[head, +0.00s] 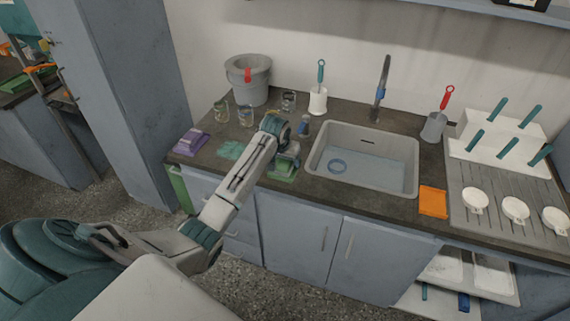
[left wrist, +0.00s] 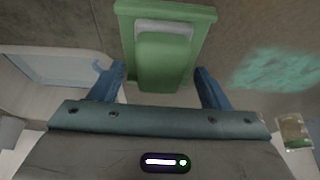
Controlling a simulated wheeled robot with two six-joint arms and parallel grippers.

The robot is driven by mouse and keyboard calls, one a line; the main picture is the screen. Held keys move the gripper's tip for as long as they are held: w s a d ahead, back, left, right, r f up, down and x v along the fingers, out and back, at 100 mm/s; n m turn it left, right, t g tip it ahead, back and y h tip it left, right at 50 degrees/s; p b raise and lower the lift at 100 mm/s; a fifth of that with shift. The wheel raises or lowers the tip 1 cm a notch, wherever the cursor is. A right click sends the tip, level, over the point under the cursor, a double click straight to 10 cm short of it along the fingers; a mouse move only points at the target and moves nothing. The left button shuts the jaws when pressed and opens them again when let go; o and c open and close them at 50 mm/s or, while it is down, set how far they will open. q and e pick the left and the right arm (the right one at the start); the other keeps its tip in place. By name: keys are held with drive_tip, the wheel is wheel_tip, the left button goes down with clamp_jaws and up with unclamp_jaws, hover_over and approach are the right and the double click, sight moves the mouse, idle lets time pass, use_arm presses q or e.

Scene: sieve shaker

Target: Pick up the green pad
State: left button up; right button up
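The green pad (head: 284,171) lies on the dark counter, left of the sink, with a raised green block on its base. In the left wrist view the green pad (left wrist: 165,58) is at the top centre. My left gripper (head: 287,150) is just over it, fingers pointing down. In the left wrist view the blue fingers of my left gripper (left wrist: 160,80) are wide apart, with the pad's raised block between them and a gap on each side. The arm hides part of the pad in the head view. My right gripper does not show.
The sink (head: 368,185) with a blue ring is right of the pad. A teal patch (head: 232,150), a purple pad (head: 191,141), glass beakers (head: 246,115) and a grey bucket (head: 248,82) are to the left. An orange pad (head: 433,202) lies right of the sink.

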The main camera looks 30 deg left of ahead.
sight(284, 163)
use_arm(q)
drive_tip(key=c, duration=1)
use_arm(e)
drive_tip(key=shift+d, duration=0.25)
use_arm(q)
drive_tip(key=shift+r, duration=0.15)
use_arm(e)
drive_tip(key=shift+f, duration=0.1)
